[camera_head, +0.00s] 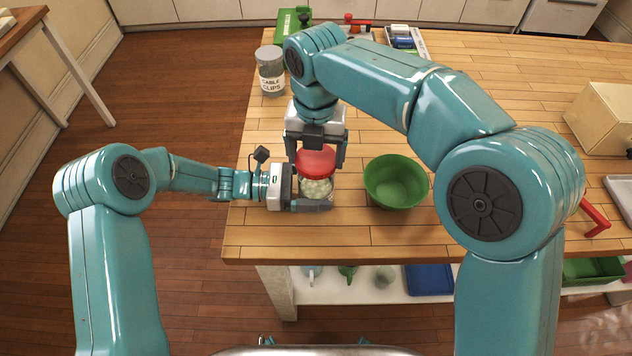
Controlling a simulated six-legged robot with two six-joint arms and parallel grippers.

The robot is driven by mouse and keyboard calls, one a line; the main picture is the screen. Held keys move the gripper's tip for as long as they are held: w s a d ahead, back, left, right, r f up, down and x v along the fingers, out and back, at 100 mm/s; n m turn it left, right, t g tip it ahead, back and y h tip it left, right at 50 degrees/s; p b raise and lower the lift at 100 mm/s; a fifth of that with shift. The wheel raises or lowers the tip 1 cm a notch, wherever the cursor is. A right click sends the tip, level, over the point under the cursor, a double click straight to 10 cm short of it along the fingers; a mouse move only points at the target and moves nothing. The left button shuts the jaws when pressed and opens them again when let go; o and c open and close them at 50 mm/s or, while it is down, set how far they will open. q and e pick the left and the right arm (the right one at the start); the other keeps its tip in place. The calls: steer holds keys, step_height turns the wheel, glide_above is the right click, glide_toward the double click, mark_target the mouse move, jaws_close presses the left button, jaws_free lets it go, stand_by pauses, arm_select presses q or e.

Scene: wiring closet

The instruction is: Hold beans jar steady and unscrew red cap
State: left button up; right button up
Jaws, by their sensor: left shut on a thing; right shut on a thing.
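The beans jar (317,188) stands upright near the front left of the wooden table, with pale contents showing through its clear side. Its red cap (315,163) is on top. My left gripper (312,204) comes in from the left and is shut on the lower part of the jar. My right gripper (316,156) reaches down from above and is shut on the red cap, one finger on each side. Part of the jar is hidden behind the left gripper's finger. I cannot tell whether the cap is loose on the thread.
A green bowl (396,181) stands just right of the jar. A jar labelled cable clips (270,71) stands at the back left. A beige box (604,118) is at the right. A shelf below holds cups and a blue bin (429,280).

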steer(key=shift+r, duration=2.25)
arm_select(q)
steer(key=o, duration=1)
steer(key=shift+o, duration=0.2)
steer(key=a, duration=1.2)
steer(key=shift+r, duration=0.25)
